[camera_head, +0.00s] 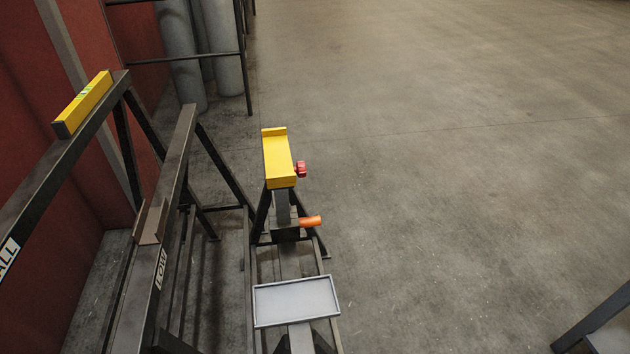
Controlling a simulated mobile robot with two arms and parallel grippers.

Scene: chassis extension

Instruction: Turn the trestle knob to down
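A trestle with a yellow top block (277,160) stands on dark legs in the middle of the view. A small red knob (301,169) sticks out from the right side of the yellow block. Lower on the same stand, an orange cylindrical handle (311,221) points to the right. The view is too small to tell which way the knob is set. Neither of my grippers is in view.
A grey tray (297,301) sits in front of the trestle. Tall dark trestle frames stand at left, one labelled LOW (160,268), another carrying a yellow level (83,103). A dark-edged piece (598,318) is at bottom right. The floor right of the knob is clear.

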